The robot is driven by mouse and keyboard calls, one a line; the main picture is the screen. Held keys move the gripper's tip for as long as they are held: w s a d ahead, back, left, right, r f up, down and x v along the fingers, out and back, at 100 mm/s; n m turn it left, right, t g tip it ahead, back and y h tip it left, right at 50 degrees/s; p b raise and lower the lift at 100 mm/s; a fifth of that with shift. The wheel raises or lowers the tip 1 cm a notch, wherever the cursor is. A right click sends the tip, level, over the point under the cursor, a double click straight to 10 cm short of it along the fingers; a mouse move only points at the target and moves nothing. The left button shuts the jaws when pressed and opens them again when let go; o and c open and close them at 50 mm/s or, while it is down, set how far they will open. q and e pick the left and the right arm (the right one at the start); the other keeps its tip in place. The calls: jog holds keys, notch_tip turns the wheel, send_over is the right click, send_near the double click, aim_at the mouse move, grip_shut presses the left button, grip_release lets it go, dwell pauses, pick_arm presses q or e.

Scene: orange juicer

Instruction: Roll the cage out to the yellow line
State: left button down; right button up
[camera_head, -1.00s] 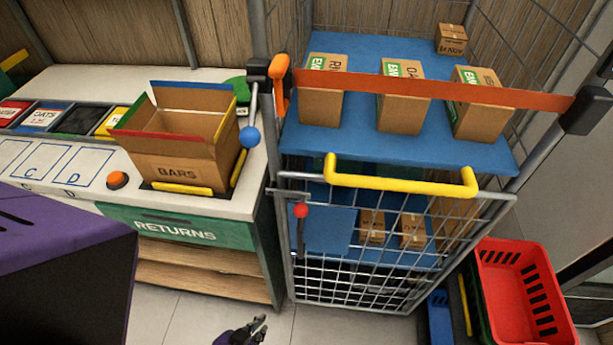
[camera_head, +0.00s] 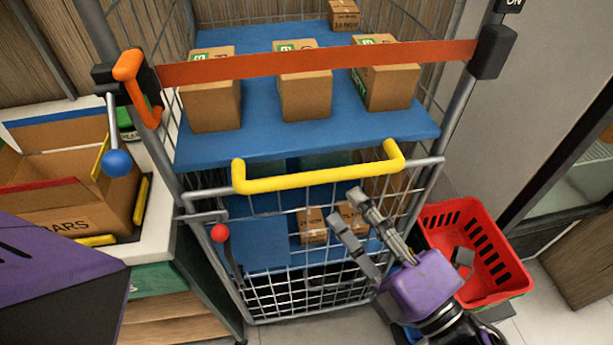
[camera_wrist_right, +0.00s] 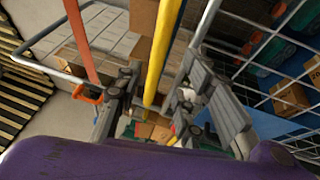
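The cage (camera_head: 295,291) is a tall wire-mesh trolley with blue shelves and a yellow handle bar (camera_head: 315,178) across its front gate. An orange strap (camera_head: 300,62) spans the upper front, with boxes behind it. My right gripper (camera_head: 347,206) is open and empty, in front of the gate mesh and just below the right half of the handle. In the right wrist view the yellow bar (camera_wrist_right: 163,50) passes between the spread fingers (camera_wrist_right: 160,88); I cannot tell whether they touch it. My left gripper is out of view. No yellow floor line shows.
An orange latch (camera_head: 137,85) and a blue-knobbed lever (camera_head: 117,163) sit at the cage's left post. A red-knobbed lever (camera_head: 220,233) is on the gate. The counter with an open box (camera_head: 65,205) stands left. A red basket (camera_head: 463,245) stands close by on the right.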

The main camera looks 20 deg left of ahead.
aim_at(335, 180)
jog(key=shift+w+a+r, duration=0.1)
jog(key=shift+a+r, duration=0.2)
jog(key=p+x, duration=0.1)
jog(key=x, duration=0.5)
jog(key=shift+a, duration=0.1)
jog(key=shift+w+a, duration=0.25)
jog(key=shift+a, duration=0.15)
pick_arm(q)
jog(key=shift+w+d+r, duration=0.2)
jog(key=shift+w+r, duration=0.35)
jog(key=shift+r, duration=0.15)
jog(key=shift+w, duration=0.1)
pick_arm(e)
grip_shut()
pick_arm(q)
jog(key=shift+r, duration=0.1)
